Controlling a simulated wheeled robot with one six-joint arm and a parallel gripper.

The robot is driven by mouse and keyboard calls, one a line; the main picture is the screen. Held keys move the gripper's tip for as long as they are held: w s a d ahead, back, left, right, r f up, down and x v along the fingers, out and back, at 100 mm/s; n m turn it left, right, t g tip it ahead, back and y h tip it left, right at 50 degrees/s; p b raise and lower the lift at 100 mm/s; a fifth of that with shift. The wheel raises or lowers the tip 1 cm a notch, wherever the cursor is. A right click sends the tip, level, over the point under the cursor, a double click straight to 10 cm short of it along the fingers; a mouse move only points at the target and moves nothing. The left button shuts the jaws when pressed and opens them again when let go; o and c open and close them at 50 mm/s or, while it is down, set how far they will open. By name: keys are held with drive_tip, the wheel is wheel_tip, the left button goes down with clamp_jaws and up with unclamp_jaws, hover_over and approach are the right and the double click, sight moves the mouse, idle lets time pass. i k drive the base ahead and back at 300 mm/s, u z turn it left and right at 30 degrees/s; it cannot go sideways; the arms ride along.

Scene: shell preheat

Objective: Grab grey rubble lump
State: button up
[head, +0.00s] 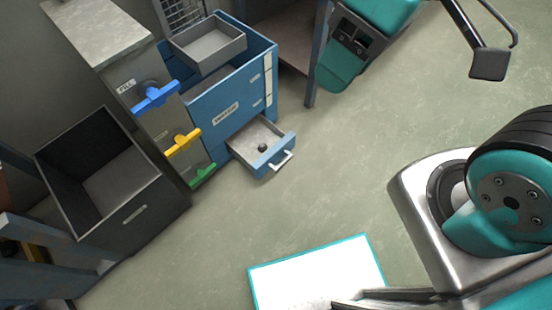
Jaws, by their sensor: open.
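A small dark grey lump (262,147) lies inside the open drawer (276,160) at the bottom of a blue cabinet (229,108). It is the only lump I can make out, and it is too small to show detail. My gripper (347,298) is at the bottom edge of the head view, with its two metal fingers pointing left and slightly apart. It is open, and I see nothing between the fingers. It appears in front of a white teal-edged panel (290,281), well to the lower right of the drawer. Part of the gripper is cut off by the frame.
Blue (155,95), yellow (183,142) and green (203,175) handles stick out left of the drawer. A grey tray (208,48) sits atop the cabinet. A dark open bin (137,212) stands at left. The green floor (335,180) between drawer and arm is clear.

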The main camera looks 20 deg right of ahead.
sight(263, 147)
drive_tip(key=k, duration=0.4)
drive_tip(key=u, duration=0.65)
drive_tip(key=i, duration=1.3)
drive_tip(key=z, duration=0.3)
